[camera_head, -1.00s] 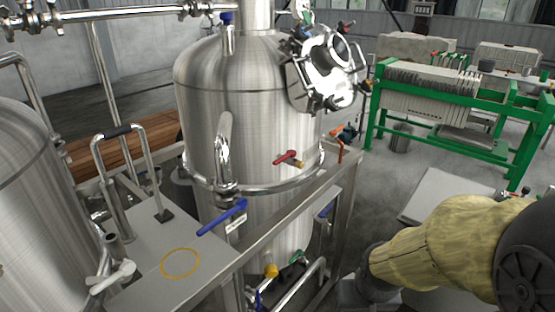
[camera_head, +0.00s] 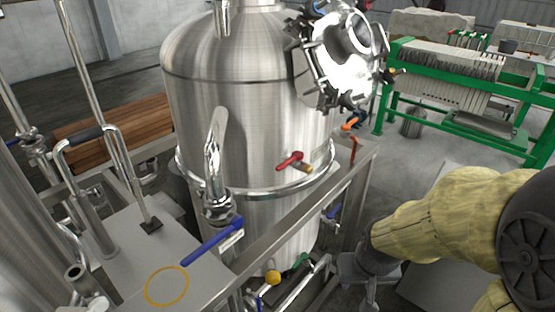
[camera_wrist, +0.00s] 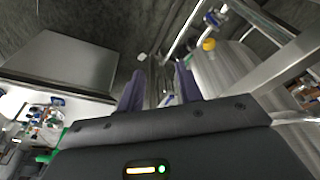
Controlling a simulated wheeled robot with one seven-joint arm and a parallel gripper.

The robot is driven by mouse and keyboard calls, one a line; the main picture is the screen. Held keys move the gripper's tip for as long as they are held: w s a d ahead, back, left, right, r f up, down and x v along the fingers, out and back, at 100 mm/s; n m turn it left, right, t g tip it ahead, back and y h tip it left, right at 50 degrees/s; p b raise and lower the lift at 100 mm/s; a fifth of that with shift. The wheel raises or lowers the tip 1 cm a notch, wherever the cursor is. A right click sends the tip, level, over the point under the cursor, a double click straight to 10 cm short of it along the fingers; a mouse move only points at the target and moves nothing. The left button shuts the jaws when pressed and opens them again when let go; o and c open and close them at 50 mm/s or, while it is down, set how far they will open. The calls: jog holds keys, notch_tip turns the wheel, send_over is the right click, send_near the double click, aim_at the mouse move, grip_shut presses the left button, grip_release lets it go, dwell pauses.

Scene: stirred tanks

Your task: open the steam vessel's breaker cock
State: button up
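A large steel vessel (camera_head: 245,120) with a domed top stands in the middle of the head view. A red-handled cock (camera_head: 290,160) with a brass end is on its side. A long blue lever (camera_head: 212,242) with a small label sits on the pipe fitting at its front. I cannot tell which handle is the breaker cock. My gripper (camera_wrist: 160,90) is open and empty in the wrist view, its two dark fingers apart above the floor. In the head view my gripper (camera_head: 371,282) is partly visible, low and right of the vessel, apart from every handle.
A steel frame rail (camera_head: 300,215) runs between my arm and the vessel. An orange handle (camera_head: 354,121), a yellow knob (camera_head: 272,278) and a green handle (camera_head: 298,262) are nearby. A green filter press (camera_head: 450,85) stands back right. Floor (camera_head: 420,170) is open between them.

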jog(key=w+d+r+n+t, duration=0.3)
jog(key=w+n+t, duration=0.1)
jog(key=w, duration=0.4)
jog(key=n+t+y+p, duration=0.3)
jog(key=n+y, duration=0.9)
jog(key=n, duration=1.2)
send_near(287, 163)
jog(key=p+x, duration=0.5)
jog(key=x, duration=0.7)
jog(key=shift+a+f, duration=0.2)
jog(key=shift+a, duration=0.25)
jog(key=shift+s, duration=0.1)
grip_shut()
